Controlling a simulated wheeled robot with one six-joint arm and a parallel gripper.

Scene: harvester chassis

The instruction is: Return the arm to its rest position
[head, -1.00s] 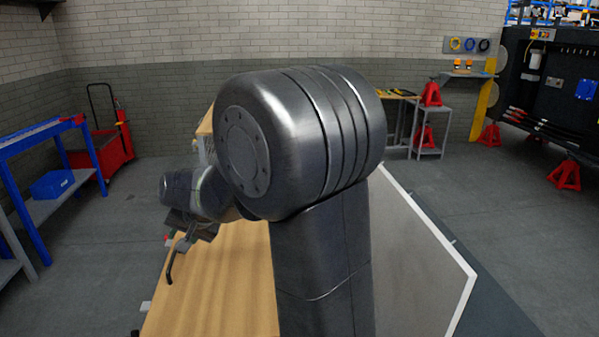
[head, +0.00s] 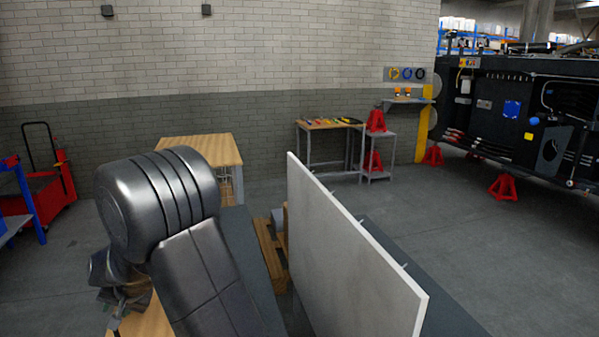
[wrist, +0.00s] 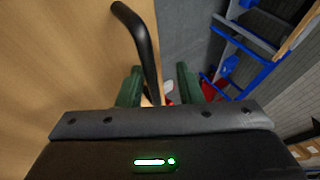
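My arm fills the lower left of the head view, with its large dark joint in front of the wrist. My gripper shows best in the wrist view (wrist: 159,84), with two green fingers apart and a clear gap between them. I see nothing gripped. A black bent rod (wrist: 140,32) shows near the left finger; I cannot tell whether they touch. A wooden surface (wrist: 75,50) lies beyond the fingers on the left. In the head view the fingers are mostly hidden behind my arm.
A pale upright panel (head: 345,250) stands to the right of my arm. A wooden table (head: 205,149) and a tool bench (head: 330,124) are at the back. The dark harvester chassis (head: 520,110) stands on red stands (head: 503,187) at the right. Open floor lies between.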

